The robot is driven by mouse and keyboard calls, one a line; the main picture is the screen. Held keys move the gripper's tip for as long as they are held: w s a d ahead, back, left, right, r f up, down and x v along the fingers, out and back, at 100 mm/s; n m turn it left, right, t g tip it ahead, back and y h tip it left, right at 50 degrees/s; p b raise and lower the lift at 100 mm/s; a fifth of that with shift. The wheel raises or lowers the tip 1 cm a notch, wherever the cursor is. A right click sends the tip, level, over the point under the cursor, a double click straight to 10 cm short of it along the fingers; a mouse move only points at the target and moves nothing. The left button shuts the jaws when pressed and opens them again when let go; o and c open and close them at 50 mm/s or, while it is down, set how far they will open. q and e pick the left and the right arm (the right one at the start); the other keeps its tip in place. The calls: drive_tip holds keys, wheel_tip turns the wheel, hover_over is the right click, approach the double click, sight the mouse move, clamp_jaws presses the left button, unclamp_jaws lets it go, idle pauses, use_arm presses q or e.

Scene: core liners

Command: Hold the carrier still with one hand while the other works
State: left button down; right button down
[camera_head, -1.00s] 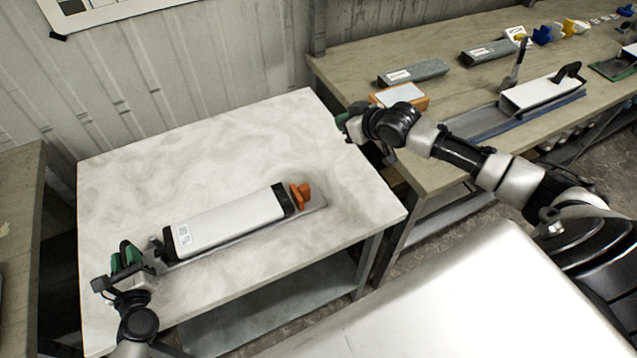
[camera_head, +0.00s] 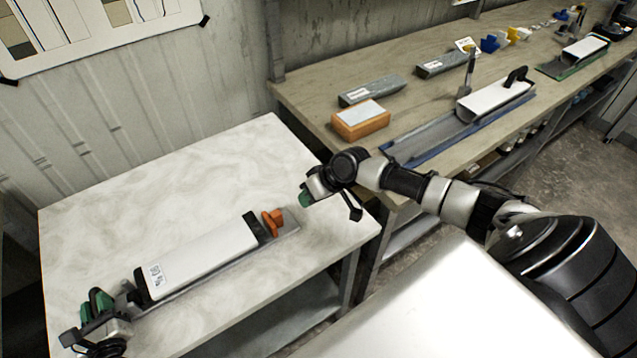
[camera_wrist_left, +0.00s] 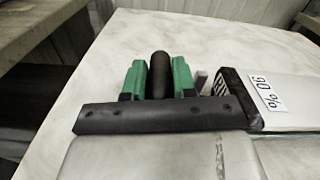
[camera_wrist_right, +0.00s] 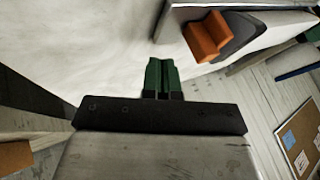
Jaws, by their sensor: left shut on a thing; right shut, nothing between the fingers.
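The carrier, a long white body with black ends and a "90 %" label (camera_head: 205,255), lies on a grey base on the marble-topped table. It also shows in the left wrist view (camera_wrist_left: 285,100). My left gripper (camera_head: 98,304) is at its left end, its green fingers shut on a black rounded handle (camera_wrist_left: 159,75). An orange block (camera_head: 272,222) sits at the carrier's right end and shows in the right wrist view (camera_wrist_right: 206,37). My right gripper (camera_head: 306,198) is shut and empty, just right of the orange block and apart from it.
The marble table (camera_head: 190,165) is clear behind the carrier. A wooden bench (camera_head: 420,150) at the right holds an orange-and-white block (camera_head: 361,119), grey bars (camera_head: 372,90), a white piece with a black handle (camera_head: 495,98) on a blue-edged rail and several small parts.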

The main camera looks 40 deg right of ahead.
sight(281, 214)
drive_tip(key=a, duration=0.1)
drive_tip(key=a+f, duration=0.1)
drive_tip(key=a, duration=0.1)
drive_tip(key=shift+w+a+f, duration=0.25)
drive_tip(key=shift+w+a, duration=0.05)
drive_tip(key=shift+w, duration=0.1)
drive_tip(key=shift+a, duration=0.65)
use_arm(q)
drive_tip(key=shift+d, duration=0.1)
use_arm(e)
drive_tip(key=shift+a, duration=1.9)
drive_tip(key=shift+d, duration=0.55)
drive_tip(key=d, duration=0.3)
drive_tip(key=shift+d, duration=0.25)
drive_tip(key=v, duration=1)
